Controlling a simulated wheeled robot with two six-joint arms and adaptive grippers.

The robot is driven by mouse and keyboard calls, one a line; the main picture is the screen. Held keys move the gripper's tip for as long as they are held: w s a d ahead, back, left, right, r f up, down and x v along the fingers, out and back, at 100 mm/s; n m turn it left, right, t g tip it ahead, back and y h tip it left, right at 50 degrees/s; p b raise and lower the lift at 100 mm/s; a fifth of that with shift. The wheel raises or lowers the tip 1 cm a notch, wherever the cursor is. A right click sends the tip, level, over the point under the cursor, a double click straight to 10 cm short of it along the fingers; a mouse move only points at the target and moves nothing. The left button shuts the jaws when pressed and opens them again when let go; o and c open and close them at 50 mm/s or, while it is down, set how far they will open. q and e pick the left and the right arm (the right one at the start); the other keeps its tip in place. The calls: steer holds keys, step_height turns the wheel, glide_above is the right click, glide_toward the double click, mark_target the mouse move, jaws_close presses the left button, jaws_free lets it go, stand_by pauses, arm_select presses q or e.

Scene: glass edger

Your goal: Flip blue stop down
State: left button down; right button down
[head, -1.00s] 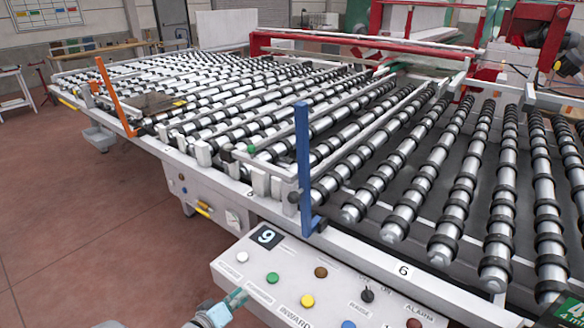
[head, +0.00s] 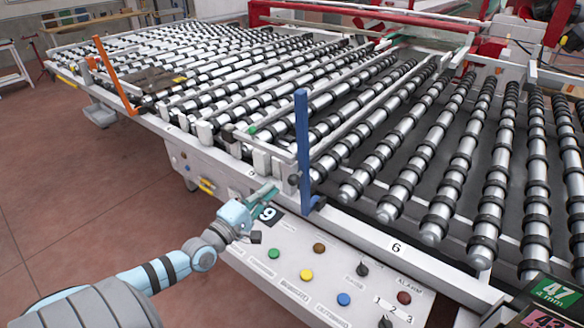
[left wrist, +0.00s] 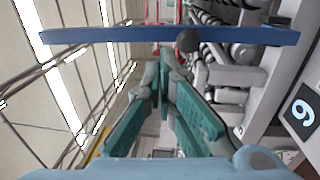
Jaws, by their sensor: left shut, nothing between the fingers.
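The blue stop (head: 303,150) stands upright at the front edge of the roller table, its foot on the frame above the control panel. It also shows in the left wrist view (left wrist: 110,35), where it crosses the picture ahead of the fingertips, with a dark round knob beside it. My left gripper (head: 270,193) is shut and empty, just left of the stop's lower part and above the panel's number 9 label. In the left wrist view its green fingers (left wrist: 165,62) point at the stop; I cannot tell whether they touch it. My right gripper is not in view.
The control panel (head: 330,262) with coloured buttons and a switch lies below the stop. An orange stop (head: 112,75) stands farther left on the table edge. Rollers (head: 425,150) fill the area behind. Open floor (head: 100,190) lies to the left.

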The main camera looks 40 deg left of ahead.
mark_target(299, 161)
arm_select(q)
steer(key=w+b, duration=0.5)
steer(key=w, duration=0.5)
steer(key=shift+a+r, duration=0.1)
steer(key=shift+w+r, duration=0.25)
steer(key=shift+w, duration=0.2)
steer(key=shift+r, duration=0.15)
steer(key=shift+r, duration=0.1)
